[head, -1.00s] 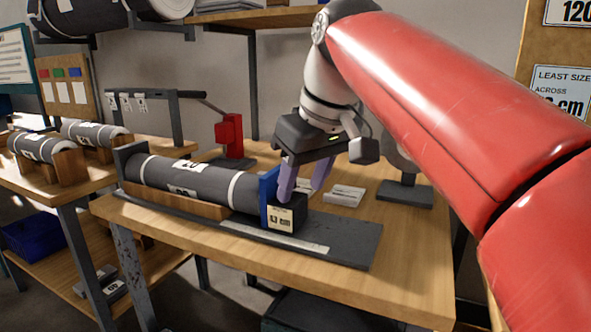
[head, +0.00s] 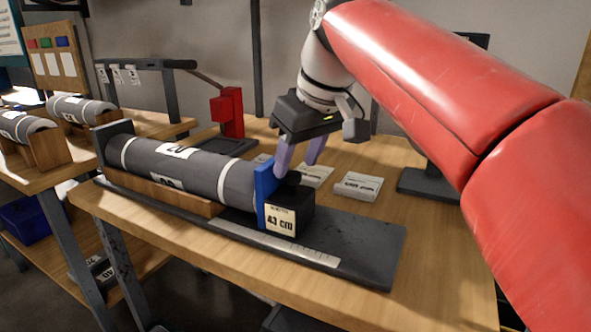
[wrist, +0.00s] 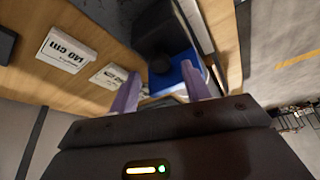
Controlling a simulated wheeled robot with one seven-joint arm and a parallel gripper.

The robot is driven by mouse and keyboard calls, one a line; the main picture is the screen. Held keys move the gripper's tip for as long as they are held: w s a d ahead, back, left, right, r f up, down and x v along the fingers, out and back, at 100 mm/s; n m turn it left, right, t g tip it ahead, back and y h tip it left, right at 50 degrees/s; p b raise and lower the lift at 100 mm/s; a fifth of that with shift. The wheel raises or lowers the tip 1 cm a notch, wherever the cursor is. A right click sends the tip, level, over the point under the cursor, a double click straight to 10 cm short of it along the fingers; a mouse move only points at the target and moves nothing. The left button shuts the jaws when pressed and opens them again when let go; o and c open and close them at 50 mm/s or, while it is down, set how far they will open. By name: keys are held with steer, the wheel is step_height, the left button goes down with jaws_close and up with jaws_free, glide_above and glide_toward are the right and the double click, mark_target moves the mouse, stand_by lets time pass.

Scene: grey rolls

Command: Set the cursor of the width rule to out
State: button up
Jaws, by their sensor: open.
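The width rule is a dark flat bed (head: 365,250) with a pale graduated strip, on the wooden table. Its cursor is a blue plate (head: 264,190) on a black block (head: 300,208) whose label reads 43 cm. The plate stands against the right end of a grey roll (head: 190,168), as far as I can tell. My gripper (head: 298,168) is open, fingers pointing down at the top of the cursor. Contact is unclear.
White card stacks (head: 358,186) lie on the table behind the rule. A red lever device (head: 228,118) stands at the back. A dark stand base (head: 430,184) is at the right. The bed right of the cursor is clear. More rolls (head: 80,108) rest on the left table.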

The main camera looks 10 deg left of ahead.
mark_target(289, 193)
steer(key=shift+x, duration=1.15)
steer(key=shift+c, duration=0.2)
jaws_close()
